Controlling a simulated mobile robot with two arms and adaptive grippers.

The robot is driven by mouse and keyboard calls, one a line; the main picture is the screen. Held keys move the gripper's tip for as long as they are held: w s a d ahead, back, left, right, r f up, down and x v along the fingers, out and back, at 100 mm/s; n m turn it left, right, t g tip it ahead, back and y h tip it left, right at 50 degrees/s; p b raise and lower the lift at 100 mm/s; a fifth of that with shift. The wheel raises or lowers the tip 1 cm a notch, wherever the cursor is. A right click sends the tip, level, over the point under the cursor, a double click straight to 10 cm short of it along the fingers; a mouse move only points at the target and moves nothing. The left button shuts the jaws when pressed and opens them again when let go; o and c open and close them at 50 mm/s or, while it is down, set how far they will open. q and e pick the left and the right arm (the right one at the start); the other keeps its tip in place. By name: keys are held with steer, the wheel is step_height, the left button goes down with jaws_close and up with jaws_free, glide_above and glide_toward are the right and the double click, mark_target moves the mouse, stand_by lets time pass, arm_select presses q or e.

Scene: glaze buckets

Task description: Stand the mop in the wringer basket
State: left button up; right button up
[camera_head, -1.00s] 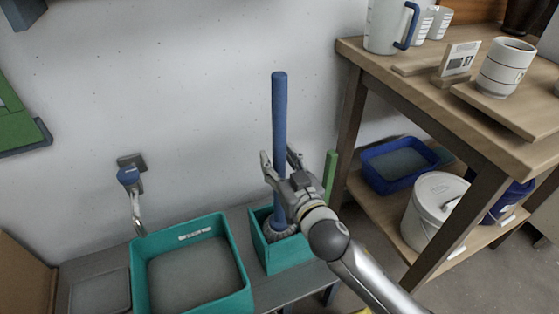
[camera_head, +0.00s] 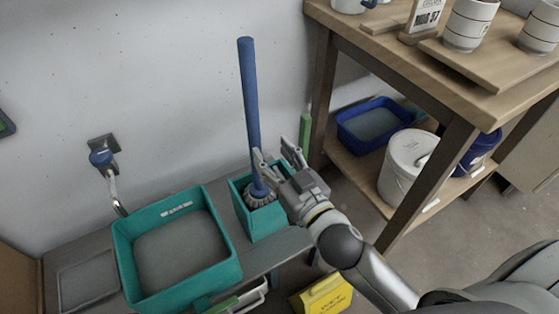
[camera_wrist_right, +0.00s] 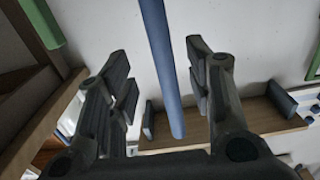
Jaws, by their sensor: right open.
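The mop has a long blue handle (camera_head: 249,90) and a grey fringed head (camera_head: 261,198). It stands in the small teal wringer basket (camera_head: 265,227), head down inside the walls, the handle leaning slightly left in the picture. My right gripper (camera_head: 275,152) is open beside the lower handle, its left fingertip overlapping the handle's edge in the head view. In the right wrist view the handle (camera_wrist_right: 161,60) shows between the open fingers (camera_wrist_right: 160,80), with clear gaps on both sides; I cannot tell its depth. The bottom of the mop head is hidden by the basket. My left gripper is not in view.
A wide teal tub (camera_head: 124,262) stands left of the basket on a grey bench. A wooden shelf unit (camera_head: 440,100) at right holds cups, a blue tray (camera_head: 373,140) and a white bucket (camera_head: 404,185). A yellow sign (camera_head: 325,297) is on the floor.

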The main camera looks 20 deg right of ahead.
steer(key=s+d+f+m+g+h, duration=0.2)
steer(key=s+d+f+g+h, duration=0.35)
steer(key=f, duration=0.55)
steer(key=s+f+n+g+y, duration=0.1)
steer(key=s+f+g, duration=0.3)
steer(key=s, duration=0.3)
steer(key=s+d+f+g+y, duration=0.1)
steer(key=s+f+g, duration=0.3)
steer(key=s, duration=0.4)
steer(key=shift+s+d+n, duration=0.2)
steer(key=shift+n, duration=0.2)
